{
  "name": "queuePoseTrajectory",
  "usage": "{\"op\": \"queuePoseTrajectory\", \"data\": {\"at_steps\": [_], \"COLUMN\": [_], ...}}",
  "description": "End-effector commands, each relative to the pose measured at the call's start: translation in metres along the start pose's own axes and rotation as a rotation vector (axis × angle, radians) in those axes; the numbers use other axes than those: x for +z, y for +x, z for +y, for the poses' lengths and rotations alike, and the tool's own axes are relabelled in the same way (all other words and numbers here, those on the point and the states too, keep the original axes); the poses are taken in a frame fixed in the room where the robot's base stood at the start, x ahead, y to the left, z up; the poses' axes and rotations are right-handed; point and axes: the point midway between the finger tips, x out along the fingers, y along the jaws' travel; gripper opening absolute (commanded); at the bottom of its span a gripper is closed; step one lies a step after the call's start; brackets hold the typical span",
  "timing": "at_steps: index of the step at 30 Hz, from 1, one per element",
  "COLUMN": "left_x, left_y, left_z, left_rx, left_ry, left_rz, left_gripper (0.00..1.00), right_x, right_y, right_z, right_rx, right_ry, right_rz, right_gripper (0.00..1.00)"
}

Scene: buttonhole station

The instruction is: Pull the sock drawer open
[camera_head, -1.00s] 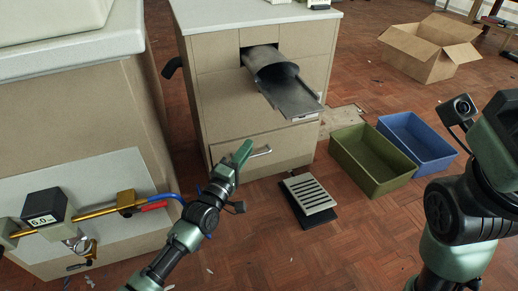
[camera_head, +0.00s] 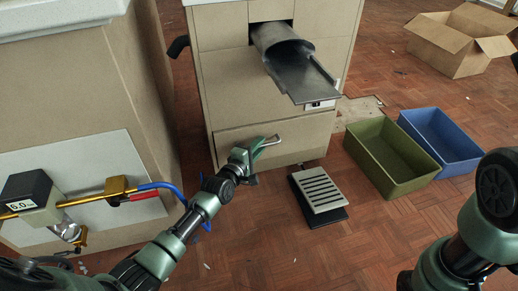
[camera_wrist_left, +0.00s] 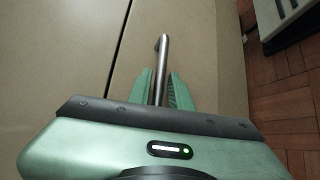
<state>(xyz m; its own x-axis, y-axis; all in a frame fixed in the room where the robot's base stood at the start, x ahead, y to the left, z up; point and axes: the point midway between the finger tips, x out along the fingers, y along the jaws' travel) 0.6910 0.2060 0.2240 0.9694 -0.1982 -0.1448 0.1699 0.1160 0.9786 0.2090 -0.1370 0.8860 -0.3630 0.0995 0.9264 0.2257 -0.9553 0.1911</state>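The sock drawer (camera_head: 232,142) is the wide beige bottom front of the cabinet. It looks shut, flush with the cabinet face as far as I can tell. Its grey bar handle (camera_head: 275,140) also shows in the left wrist view (camera_wrist_left: 162,52). My left gripper (camera_head: 266,146) is at the handle. In the left wrist view its green fingers (camera_wrist_left: 160,86) stand on either side of the bar, with narrow gaps showing. The near part of the bar between them is partly hidden. My right arm (camera_head: 470,230) is at the right edge; its gripper is out of view.
A grey metal chute (camera_head: 300,75) juts out above the drawer. A slotted plate on a dark base (camera_head: 318,190) lies on the floor before the cabinet. Green (camera_head: 385,165) and blue (camera_head: 445,140) bins stand to the right, a cardboard box (camera_head: 450,50) behind. A bench stands left.

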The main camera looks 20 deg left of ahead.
Motion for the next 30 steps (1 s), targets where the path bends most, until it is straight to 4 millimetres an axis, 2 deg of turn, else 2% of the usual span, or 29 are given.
{"op": "queuePoseTrajectory", "data": {"at_steps": [5,7,8,30], "left_x": [0.0003,0.0003,0.0003,0.0002], "left_y": [0.0,0.0,0.0,-0.0003], "left_z": [0.0008,0.0009,0.0009,0.0004], "left_rx": [0.0,0.001,0.001,0.0], "left_ry": [0.0,0.0,0.0,0.0], "left_rz": [0.0,0.0,0.0,0.0], "left_gripper": [0.2,0.03,0.0,0.0], "right_x": [0.0,0.0,0.0,-0.0001], "right_y": [0.0006,0.0006,0.0006,0.0005], "right_z": [0.0001,0.0,0.0,-0.0001], "right_rx": [0.0,0.0,0.0,0.0], "right_ry": [0.0,0.0,0.0,0.0], "right_rz": [0.0,0.0,0.0,0.001], "right_gripper": [0.0,0.0,0.0,0.0]}}
